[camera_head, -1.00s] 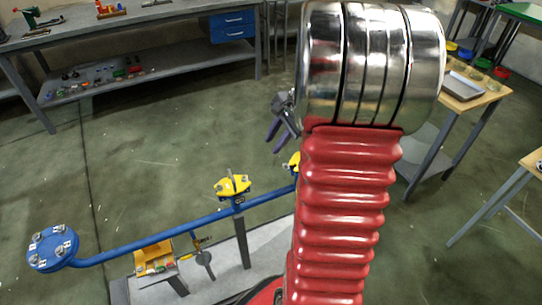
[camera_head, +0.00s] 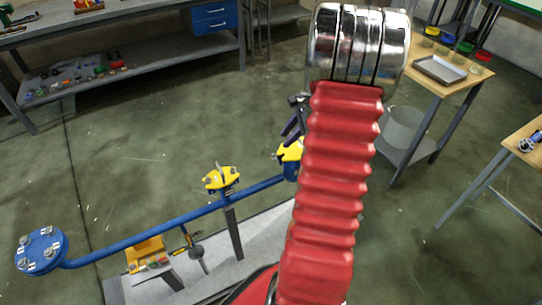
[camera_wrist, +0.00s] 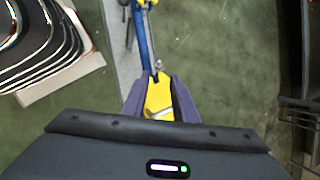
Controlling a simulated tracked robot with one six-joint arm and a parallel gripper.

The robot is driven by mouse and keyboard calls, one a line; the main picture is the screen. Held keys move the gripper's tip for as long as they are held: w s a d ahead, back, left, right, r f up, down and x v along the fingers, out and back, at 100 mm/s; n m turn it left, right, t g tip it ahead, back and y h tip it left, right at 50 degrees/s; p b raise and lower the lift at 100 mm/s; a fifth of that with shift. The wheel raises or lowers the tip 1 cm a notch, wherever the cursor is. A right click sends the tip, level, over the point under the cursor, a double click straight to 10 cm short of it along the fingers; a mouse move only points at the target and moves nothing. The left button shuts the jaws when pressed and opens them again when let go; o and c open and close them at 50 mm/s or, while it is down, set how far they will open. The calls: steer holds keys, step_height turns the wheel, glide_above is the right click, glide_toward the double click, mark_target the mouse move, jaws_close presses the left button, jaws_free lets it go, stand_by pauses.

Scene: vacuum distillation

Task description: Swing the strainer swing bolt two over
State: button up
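A yellow-topped blue fitting (camera_head: 290,152), likely the strainer, stands at the right end of the blue pipe (camera_head: 150,229), partly hidden by my arm. In the wrist view its yellow cover (camera_wrist: 158,100) lies ahead, between my finger lines. Small metal parts show at the cover's edges, but I cannot tell which is swing bolt two. My gripper (camera_head: 294,126) is just above the fitting in the head view. In the wrist view my gripper (camera_wrist: 158,82) has its purple fingers spread apart with nothing held; whether they touch the cover is unclear.
A second yellow-topped fitting (camera_head: 221,178) sits midway on the pipe, and a bolted blue flange (camera_head: 41,250) ends it at left. A yellow tray (camera_head: 146,252) stands below the pipe. A wooden-topped table (camera_head: 450,70) is at right. Open floor lies behind the pipe.

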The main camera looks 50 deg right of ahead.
mark_target(272, 155)
steer(key=x, duration=1.3)
steer(key=shift+s, duration=0.1)
steer(key=shift+c, duration=0.5)
jaws_close()
